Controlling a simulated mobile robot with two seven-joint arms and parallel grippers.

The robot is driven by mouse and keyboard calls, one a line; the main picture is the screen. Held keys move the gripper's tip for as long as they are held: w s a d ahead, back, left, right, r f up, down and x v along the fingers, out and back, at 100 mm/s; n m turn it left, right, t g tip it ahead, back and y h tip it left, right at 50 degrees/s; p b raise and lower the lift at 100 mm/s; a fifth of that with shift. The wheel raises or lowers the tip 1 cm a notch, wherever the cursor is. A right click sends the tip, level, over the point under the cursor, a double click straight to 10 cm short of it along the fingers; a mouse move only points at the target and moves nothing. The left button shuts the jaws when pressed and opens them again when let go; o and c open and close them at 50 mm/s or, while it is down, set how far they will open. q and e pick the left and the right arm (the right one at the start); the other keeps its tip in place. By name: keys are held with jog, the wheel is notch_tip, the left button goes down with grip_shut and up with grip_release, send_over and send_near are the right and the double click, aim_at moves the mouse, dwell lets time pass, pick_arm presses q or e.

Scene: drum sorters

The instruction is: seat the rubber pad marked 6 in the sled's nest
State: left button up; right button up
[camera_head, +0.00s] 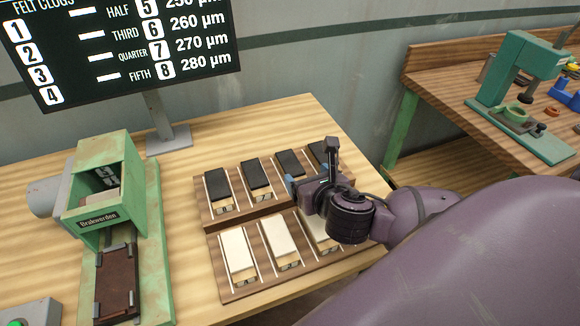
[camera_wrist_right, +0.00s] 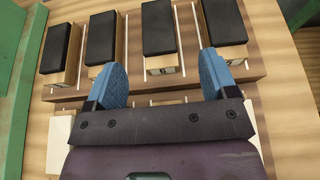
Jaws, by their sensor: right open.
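Several black rubber pads on wooden blocks stand in the back row of a rack; their marks are too small to read, so I cannot tell which is 6. My right gripper (camera_head: 304,184) is open and empty by the right part of this row. In the right wrist view its blue fingertips (camera_wrist_right: 163,68) show either side of the near end of the third black pad (camera_wrist_right: 158,28), apart from it; their height is unclear. The brown sled (camera_head: 117,284) lies in the green machine's (camera_head: 155,225) channel at left, with no pad visible on it. My left gripper is not in view.
White pads (camera_head: 238,250) on blocks fill the rack's front row (camera_head: 240,290), the right one partly behind my gripper. A sign (camera_head: 130,45) on a post (camera_head: 160,115) stands behind. Another bench with a green press (camera_head: 520,75) is at right. Bare tabletop lies between machine and rack.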

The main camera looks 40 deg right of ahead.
aim_at(290, 163)
jog(key=x, duration=0.3)
jog(key=shift+w, duration=0.1)
jog(key=shift+w+f, duration=0.2)
jog(key=shift+w, duration=0.2)
jog(key=b+x, duration=0.1)
jog(key=x, duration=0.3)
jog(key=shift+w+a+f, duration=0.1)
jog(key=shift+f, duration=0.05)
jog(key=shift+w, duration=0.2)
jog(key=c, duration=1)
jog(key=shift+c, duration=0.3)
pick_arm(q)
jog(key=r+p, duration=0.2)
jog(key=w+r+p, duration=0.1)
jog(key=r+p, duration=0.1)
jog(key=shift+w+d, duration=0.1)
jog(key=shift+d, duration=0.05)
pick_arm(e)
notch_tip(290, 163, up, 20)
